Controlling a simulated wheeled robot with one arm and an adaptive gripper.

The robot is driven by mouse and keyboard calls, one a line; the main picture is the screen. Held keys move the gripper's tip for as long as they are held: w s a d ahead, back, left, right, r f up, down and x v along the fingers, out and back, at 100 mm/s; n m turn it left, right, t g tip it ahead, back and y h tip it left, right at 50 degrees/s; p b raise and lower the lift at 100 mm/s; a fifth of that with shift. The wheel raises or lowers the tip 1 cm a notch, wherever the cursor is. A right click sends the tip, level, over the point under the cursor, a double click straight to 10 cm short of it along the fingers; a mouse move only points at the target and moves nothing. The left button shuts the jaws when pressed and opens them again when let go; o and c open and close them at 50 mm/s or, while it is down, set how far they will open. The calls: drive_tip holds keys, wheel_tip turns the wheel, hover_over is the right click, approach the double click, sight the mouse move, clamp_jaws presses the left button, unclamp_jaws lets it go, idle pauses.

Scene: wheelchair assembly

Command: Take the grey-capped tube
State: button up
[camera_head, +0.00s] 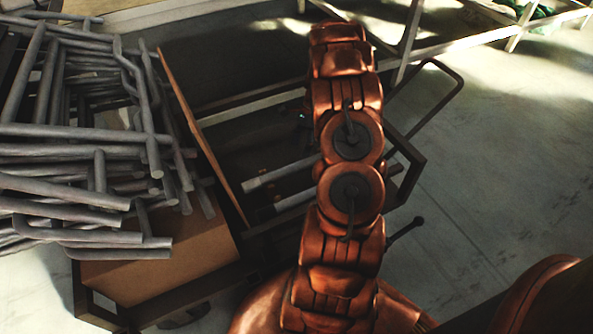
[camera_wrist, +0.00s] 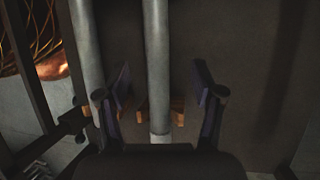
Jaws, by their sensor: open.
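A long grey tube with a lighter grey end (camera_wrist: 157,60) runs down the middle of the wrist view. My gripper (camera_wrist: 162,88) is open, with one dark finger on each side of this tube and gaps between. A second grey tube (camera_wrist: 87,50) lies parallel to it, outside the left finger. In the head view two tubes with pale ends, an upper one (camera_head: 277,176) and a lower one (camera_head: 297,197), lie on the cart; my arm hides their right parts. I cannot tell there which is between the fingers. My gripper is mostly hidden there.
Small tan supports (camera_wrist: 178,117) sit under the middle tube. A brown upright panel (camera_head: 205,135) divides the cart from a cardboard box (camera_head: 160,270) heaped with grey bent tubes (camera_head: 75,150). The cart has a dark handle (camera_head: 445,85) at right. Clear floor lies further right.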

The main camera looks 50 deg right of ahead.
sight(296, 163)
drive_tip(key=shift+b+x, duration=1.3)
drive_tip(key=shift+x, duration=2.25)
drive_tip(key=shift+s, duration=0.15)
clamp_jaws()
